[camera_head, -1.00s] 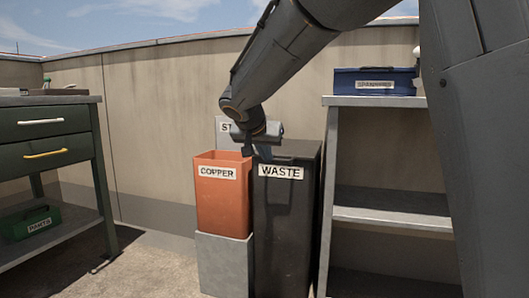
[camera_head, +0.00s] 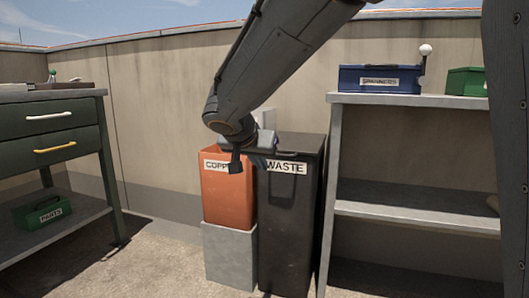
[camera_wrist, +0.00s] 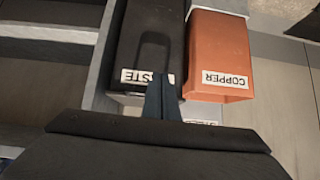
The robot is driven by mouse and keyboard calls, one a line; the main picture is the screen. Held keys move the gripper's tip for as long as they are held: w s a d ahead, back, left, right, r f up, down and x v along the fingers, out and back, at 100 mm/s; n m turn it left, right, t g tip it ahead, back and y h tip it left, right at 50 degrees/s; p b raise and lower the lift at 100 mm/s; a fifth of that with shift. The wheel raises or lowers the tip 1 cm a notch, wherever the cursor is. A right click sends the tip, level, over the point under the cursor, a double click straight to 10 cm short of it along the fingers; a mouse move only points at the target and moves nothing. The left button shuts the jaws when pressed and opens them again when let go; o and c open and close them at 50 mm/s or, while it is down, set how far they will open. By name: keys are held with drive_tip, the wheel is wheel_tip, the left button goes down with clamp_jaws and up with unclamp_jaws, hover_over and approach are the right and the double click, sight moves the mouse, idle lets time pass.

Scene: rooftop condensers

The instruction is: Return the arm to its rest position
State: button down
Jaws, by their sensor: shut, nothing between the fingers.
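My arm reaches down from the top of the head view, over the bins by the wall. My gripper (camera_head: 266,148) is in front of the upper part of the bins and partly covers the COPPER label. In the wrist view my gripper (camera_wrist: 163,102) shows two narrow fingers, shut together with nothing between them. Behind them are the black WASTE bin (camera_wrist: 148,45) and the orange COPPER bin (camera_wrist: 218,50). In the head view the orange bin (camera_head: 228,203) stands on a grey block, beside the taller black bin (camera_head: 285,225).
A green workbench (camera_head: 50,145) with drawers stands at left, a green PARTS box (camera_head: 42,212) on its lower shelf. At right a grey shelf unit (camera_head: 415,205) carries a blue box (camera_head: 378,79) and a green box (camera_head: 465,82). Open floor (camera_head: 160,262) lies between bench and bins.

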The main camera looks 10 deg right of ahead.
drive_tip(key=s+a+f+n+g+y+p, duration=0.1)
drive_tip(key=s+a+n+g+y+p, duration=0.2)
drive_tip(key=s, duration=1.1)
drive_tip(key=s+a+f+n+g+y+p, duration=0.1)
drive_tip(key=s+a+f+n+g+p, duration=0.25)
drive_tip(key=s, duration=1.05)
drive_tip(key=s+a+r+n+g+y+p, duration=0.1)
drive_tip(key=s+a+n+g+y+p, duration=0.3)
drive_tip(key=s, duration=1.1)
drive_tip(key=d+r+m+h+p, duration=0.1)
drive_tip(key=d+r+p, duration=0.5)
drive_tip(key=r+p, duration=0.3)
drive_tip(key=d+r+m+t+h+p, duration=0.1)
drive_tip(key=d+r+p, duration=0.6)
drive_tip(key=p, duration=0.9)
drive_tip(key=d+r+m+h+p, duration=0.1)
drive_tip(key=d+r+m+p, duration=0.2)
drive_tip(key=d+r+p, duration=0.3)
drive_tip(key=shift+w+d+r+p, duration=0.2)
drive_tip(key=shift+w+r+p, duration=0.2)
drive_tip(key=shift+r+p, duration=2.7)
drive_tip(key=shift+f+t, duration=0.25)
